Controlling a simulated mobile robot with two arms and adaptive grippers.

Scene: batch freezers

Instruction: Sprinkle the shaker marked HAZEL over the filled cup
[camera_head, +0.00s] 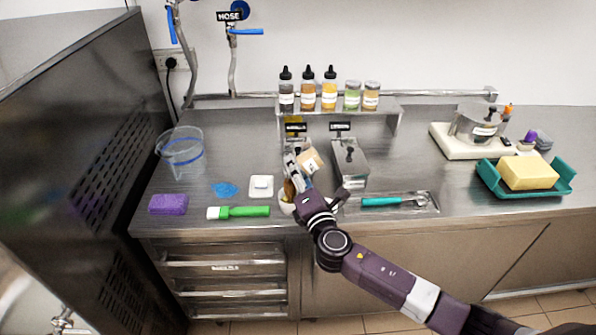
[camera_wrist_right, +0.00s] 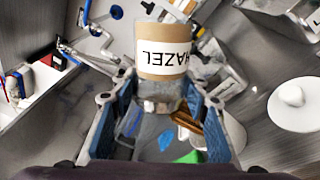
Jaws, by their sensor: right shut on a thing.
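The shaker marked HAZEL (camera_wrist_right: 163,52) is a light brown cylinder with a white label, which reads upside down in the right wrist view. My right gripper (camera_wrist_right: 155,103) is shut on it, with blue-padded fingers on both sides. In the head view the shaker (camera_head: 311,161) is tilted, held by my right gripper (camera_head: 297,170) above the counter. A white cup (camera_head: 287,207) stands below, largely hidden by my gripper and arm; brownish contents show beside it. I cannot tell whether anything is falling from the shaker. My left gripper is not in view.
A white square dish (camera_head: 261,187), green-handled brush (camera_head: 240,211) and purple sponge (camera_head: 168,204) lie left. A lidded metal container (camera_head: 350,165) and a tray with a teal-handled tool (camera_head: 385,201) are right. Bottles line the back shelf (camera_head: 338,102). Counter space is clear behind the tool tray.

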